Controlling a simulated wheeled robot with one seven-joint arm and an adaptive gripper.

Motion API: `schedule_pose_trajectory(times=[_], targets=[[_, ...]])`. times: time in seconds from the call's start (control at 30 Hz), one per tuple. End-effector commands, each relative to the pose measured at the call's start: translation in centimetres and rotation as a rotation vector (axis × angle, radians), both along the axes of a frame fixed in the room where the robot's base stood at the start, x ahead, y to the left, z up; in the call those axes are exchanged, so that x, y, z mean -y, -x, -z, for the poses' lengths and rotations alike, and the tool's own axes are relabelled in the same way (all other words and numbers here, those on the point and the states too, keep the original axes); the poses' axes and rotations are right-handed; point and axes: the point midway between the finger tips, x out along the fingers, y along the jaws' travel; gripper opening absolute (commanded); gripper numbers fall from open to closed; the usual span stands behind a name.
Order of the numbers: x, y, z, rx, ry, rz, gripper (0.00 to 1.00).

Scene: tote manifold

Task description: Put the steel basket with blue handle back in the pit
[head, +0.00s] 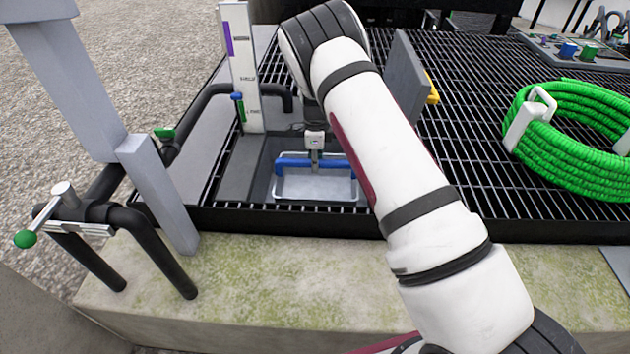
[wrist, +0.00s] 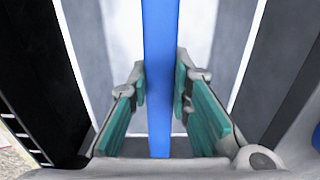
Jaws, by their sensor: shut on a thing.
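The steel basket (head: 315,187) is a shallow pale metal tray with a blue handle (head: 290,162) across its top. It is inside the outline of the grey-walled pit (head: 258,175) at the front of the black grating; how deep it sits I cannot tell. My gripper (head: 315,158) points down from above and is shut on the middle of the blue handle. In the wrist view the handle (wrist: 160,40) runs between the two green finger pads, with the pale basket floor (wrist: 122,30) beyond. My arm hides the area right of the pit in the head view.
A grey upright plate (head: 404,78) stands on the grating right of my arm. A white marked post (head: 240,65) and black pipe (head: 205,97) stand behind left. A green hose coil (head: 570,140) lies on the right. A concrete ledge (head: 260,275) runs along the front.

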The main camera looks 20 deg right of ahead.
Motion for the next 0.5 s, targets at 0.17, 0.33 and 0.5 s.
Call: schedule_pose_trajectory(times=[0.17, 0.33, 0.5], targets=[[0.0, 0.0, 1.8, 0.0, 0.0, 0.0, 0.0], [0.0, 0.0, 4.6, 0.001, 0.0, -0.001, 0.0], [0.0, -0.1, 5.0, 0.003, 0.0, -0.001, 0.0]])
